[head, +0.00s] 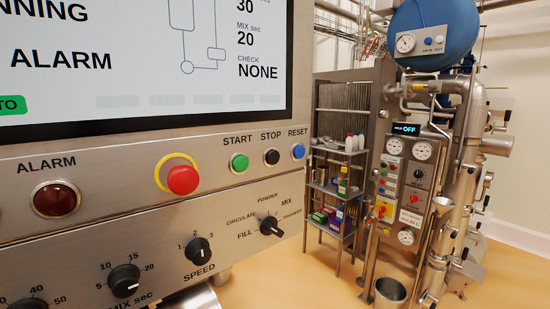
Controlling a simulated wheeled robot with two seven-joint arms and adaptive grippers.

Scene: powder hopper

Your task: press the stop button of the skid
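The black stop button (271,157), under the label STOP, sits on the steel control panel (120,165) in the head view. The green start button (239,163) is to its left and the blue reset button (298,151) to its right. A large red mushroom button (183,180) with a yellow ring is further left. The screen (140,60) above shows text ending in "NNING" and "CHECK NONE". Neither of my grippers is in view.
Below the buttons are a mode selector (271,226), a speed knob (198,250) and a mix-time knob (124,281). A red alarm lamp (56,199) is at left. Behind right stand a shelf rack (335,150) and piped equipment with a blue tank (435,32). Some floor (310,285) is clear.

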